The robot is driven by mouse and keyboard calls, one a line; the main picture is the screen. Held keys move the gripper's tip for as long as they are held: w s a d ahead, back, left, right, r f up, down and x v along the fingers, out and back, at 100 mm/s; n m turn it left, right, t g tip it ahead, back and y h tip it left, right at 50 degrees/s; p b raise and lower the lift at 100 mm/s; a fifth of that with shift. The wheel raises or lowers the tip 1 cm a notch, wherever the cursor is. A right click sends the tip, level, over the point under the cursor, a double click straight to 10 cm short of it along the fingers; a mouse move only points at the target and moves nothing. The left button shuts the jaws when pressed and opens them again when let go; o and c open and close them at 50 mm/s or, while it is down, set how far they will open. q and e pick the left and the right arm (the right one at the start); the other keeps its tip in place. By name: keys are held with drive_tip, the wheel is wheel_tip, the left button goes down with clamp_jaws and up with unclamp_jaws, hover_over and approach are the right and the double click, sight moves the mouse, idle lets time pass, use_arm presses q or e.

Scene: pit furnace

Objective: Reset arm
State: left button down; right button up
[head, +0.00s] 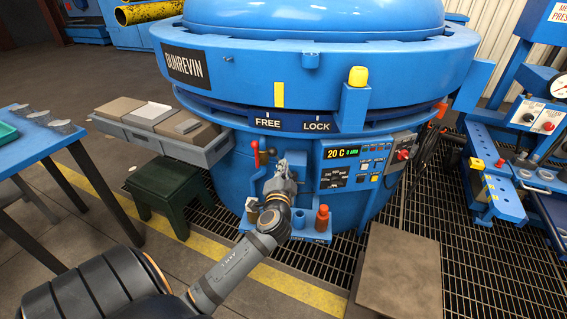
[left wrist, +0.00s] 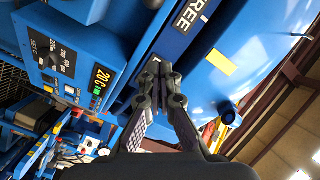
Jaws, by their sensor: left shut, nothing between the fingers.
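My left gripper (head: 283,166) is in front of the blue pit furnace (head: 340,75), left of its control panel (head: 350,165). In the left wrist view the fingers of my left gripper (left wrist: 158,68) are drawn together at the tips, with nothing seen between them. The blue furnace body and the FREE label (left wrist: 190,14) lie beyond them. A red-handled lever (head: 257,154) is just left of my gripper in the head view. Whether the fingers touch the furnace front is not clear. My right gripper is not in view.
A small shelf (head: 285,232) with a red bottle (head: 322,218) sits below my left gripper. A grey side tray (head: 205,152) holds flat slabs. A dark green stool (head: 165,194), a blue table (head: 40,138) at left and a blue press (head: 495,185) at right stand around.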

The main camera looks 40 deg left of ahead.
use_arm(q)
drive_tip(key=shift+f, duration=0.1)
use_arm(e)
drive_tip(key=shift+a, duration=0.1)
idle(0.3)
use_arm(q)
drive_tip(key=s+d+f+n+g+h, duration=0.1)
drive_tip(key=s+f+g+h, duration=0.3)
drive_tip(key=f, duration=0.9)
drive_tip(key=s+d+f+g, duration=0.2)
drive_tip(key=s+f, duration=0.3)
drive_tip(key=f, duration=0.8)
drive_tip(key=s+d+f+n+g+h, duration=0.1)
drive_tip(key=s+f+g+h, duration=0.3)
drive_tip(key=f, duration=0.9)
drive_tip(key=s+d+f+n+g, duration=0.1)
drive_tip(key=s+d+f+g, duration=0.15)
drive_tip(key=s+f, duration=0.6)
drive_tip(key=s+d+f+n+g, duration=0.1)
drive_tip(key=s+d+f, duration=0.35)
drive_tip(key=s, duration=0.65)
drive_tip(key=s+r+p, duration=1.1)
drive_tip(key=r+p, duration=0.1)
drive_tip(key=p, duration=0.7)
drive_tip(key=shift+a+h, duration=0.3)
drive_tip(key=shift+h, duration=0.1)
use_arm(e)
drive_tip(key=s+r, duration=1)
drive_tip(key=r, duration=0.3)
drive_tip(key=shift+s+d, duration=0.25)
